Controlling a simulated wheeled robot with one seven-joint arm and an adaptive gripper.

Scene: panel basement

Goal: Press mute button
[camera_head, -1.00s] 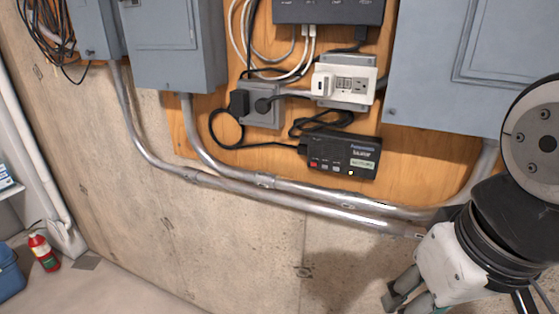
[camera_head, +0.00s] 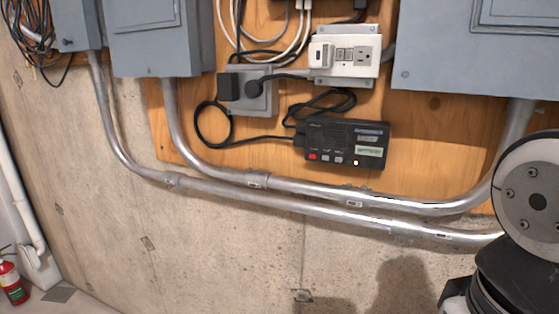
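A small black device (camera_head: 343,142) is mounted on the wooden board in the middle of the view. Its front has a red button (camera_head: 312,156), two greyish buttons (camera_head: 331,159) beside it, a lit yellowish dot (camera_head: 356,163) and a pale label at the right. The button lettering is too small to read, so I cannot tell which one is mute. My arm is at the lower right, well apart from the device. My gripper is outside the picture.
Two metal conduits (camera_head: 300,192) run across the wall just below the device. A grey electrical box (camera_head: 480,50) is at the upper right, and another (camera_head: 158,38) at the upper left. An outlet plate (camera_head: 343,54) and black cables sit above the device. The concrete wall below is bare.

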